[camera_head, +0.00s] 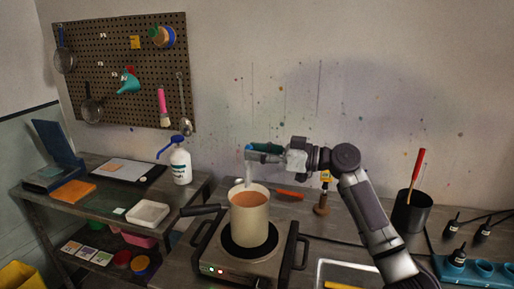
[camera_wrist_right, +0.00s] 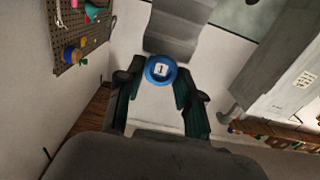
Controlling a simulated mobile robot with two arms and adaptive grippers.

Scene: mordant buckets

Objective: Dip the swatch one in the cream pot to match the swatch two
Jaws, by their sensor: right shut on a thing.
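The cream pot (camera_head: 249,226) stands on a hot plate and holds orange-brown liquid. My right gripper (camera_head: 250,153) is above it, shut on a blue round tag (camera_wrist_right: 161,69) marked 1. A pale grey strip, swatch one (camera_head: 249,173), hangs from it; in the right wrist view the grey swatch (camera_wrist_right: 177,30) extends beyond the tag. Its lower end is close to the pot's back rim; I cannot tell whether it is inside. An orange flat piece (camera_head: 73,192) and a board with a small pale patch (camera_head: 112,168) lie on the side table; I cannot tell which is swatch two.
The hot plate (camera_head: 213,257) carries the pot, whose dark handle (camera_head: 199,210) points left. A white tray (camera_head: 147,214) and a white bottle (camera_head: 180,166) stand on the side table. A black container (camera_head: 411,212) and blue rack (camera_head: 470,269) are at right.

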